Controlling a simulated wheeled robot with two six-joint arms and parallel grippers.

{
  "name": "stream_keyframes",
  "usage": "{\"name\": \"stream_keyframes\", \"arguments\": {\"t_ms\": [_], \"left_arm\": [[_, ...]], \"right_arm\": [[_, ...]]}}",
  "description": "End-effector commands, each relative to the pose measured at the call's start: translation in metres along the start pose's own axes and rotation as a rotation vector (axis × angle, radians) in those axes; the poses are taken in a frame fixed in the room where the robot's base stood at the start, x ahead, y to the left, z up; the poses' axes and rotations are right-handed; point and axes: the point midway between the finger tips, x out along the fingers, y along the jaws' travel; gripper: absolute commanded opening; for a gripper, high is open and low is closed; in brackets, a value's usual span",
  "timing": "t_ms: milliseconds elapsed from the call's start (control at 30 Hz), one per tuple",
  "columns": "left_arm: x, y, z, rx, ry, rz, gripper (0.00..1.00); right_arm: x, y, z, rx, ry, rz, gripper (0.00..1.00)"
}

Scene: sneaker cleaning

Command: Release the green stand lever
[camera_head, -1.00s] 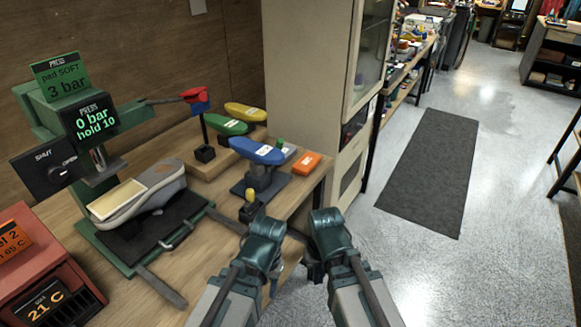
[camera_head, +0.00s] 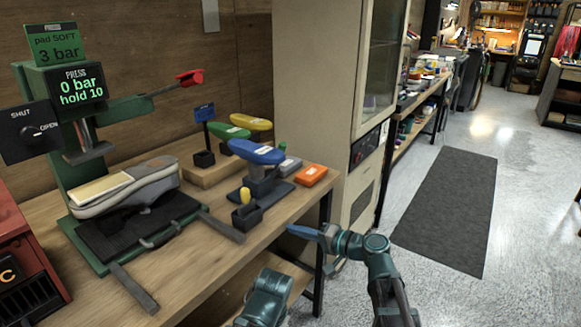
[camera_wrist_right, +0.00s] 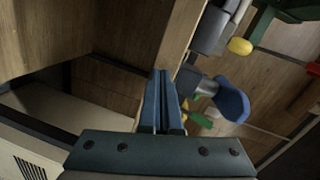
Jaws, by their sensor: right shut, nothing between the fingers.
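My right gripper (camera_head: 291,230) is shut and empty in the head view, with its blue fingers pointing left just off the bench's front edge. Its closed fingers also show in the right wrist view (camera_wrist_right: 160,75). A small green knob (camera_head: 282,146) shows behind the blue shoe form (camera_head: 257,152), partly hidden; I cannot tell whether it is a lever. A green last (camera_head: 225,130) stands behind the blue one. The green press (camera_head: 65,178) has an arm with a red grip (camera_head: 189,77). The right gripper touches none of these. My left gripper is not in view.
A sneaker (camera_head: 130,188) lies on the press's dark bed. A yellow knob (camera_head: 245,195) stands on a dark block near the bench front. An orange box (camera_head: 311,175) lies right of the blue form.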

Motion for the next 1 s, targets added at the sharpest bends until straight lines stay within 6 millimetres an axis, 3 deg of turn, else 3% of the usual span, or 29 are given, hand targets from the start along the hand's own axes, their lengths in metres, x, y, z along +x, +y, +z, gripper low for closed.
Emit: {"name": "stream_keyframes", "arguments": {"t_ms": [300,500,700,1000], "left_arm": [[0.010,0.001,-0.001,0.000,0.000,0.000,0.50],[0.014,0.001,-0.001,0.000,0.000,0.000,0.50],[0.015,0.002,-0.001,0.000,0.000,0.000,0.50],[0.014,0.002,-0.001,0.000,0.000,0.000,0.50]], "right_arm": [[-0.016,-0.040,-0.065,0.153,0.191,-0.276,0.00],[-0.031,-0.055,-0.095,0.232,0.279,-0.397,0.00],[-0.038,-0.060,-0.106,0.265,0.312,-0.443,0.00],[-0.039,-0.060,-0.107,0.267,0.313,-0.446,0.00]]}}
